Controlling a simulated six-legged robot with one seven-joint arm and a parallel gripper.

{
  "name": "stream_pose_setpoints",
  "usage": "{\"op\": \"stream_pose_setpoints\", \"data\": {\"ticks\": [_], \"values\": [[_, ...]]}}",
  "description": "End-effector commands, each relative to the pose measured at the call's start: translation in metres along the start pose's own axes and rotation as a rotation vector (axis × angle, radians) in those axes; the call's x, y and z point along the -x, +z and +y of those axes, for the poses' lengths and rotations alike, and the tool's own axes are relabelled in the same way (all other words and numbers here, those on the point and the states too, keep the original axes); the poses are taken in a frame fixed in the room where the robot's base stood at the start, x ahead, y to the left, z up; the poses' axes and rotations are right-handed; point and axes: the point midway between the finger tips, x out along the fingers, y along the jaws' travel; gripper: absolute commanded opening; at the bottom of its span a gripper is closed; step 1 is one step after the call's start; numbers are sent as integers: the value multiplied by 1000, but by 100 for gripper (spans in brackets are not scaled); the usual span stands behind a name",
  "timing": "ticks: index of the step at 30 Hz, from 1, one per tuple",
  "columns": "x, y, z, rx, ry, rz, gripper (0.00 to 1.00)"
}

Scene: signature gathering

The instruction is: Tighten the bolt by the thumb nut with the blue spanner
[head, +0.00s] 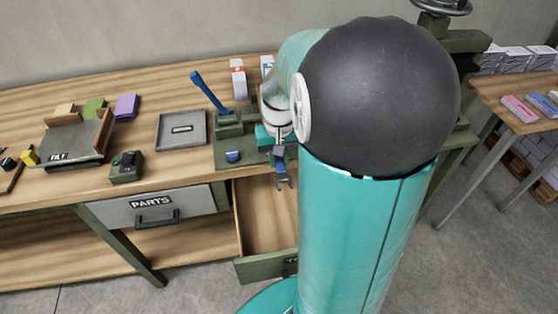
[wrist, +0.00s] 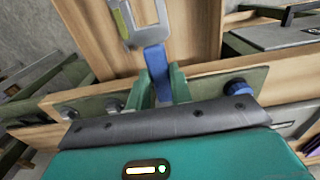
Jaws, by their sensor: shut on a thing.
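My gripper (head: 279,157) is shut on the blue spanner (head: 284,180), near the front edge of the bench. In the wrist view the green fingers (wrist: 158,88) grip its blue handle (wrist: 157,70), and its grey open-ended head (wrist: 143,24) points away over the open drawer. The blue thumb nut (head: 233,156) sits on a green plate left of my gripper; it also shows right of the fingers in the wrist view (wrist: 238,87). A small grey bolt (wrist: 112,108) appears on the plate left of the fingers. The spanner is apart from both.
An open wooden drawer (head: 264,218) lies below my gripper. A green block (head: 229,124) with a raised blue handle (head: 208,90) stands behind the plate. My arm hides the bench's right part.

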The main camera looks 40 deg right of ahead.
Motion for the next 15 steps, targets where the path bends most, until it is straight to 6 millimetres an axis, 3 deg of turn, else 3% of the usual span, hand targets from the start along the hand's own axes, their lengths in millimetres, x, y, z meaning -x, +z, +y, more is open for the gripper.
{"op": "stream_pose_setpoints", "data": {"ticks": [15], "values": [[25, 0, 0, 0, 0, 1, 0]]}}
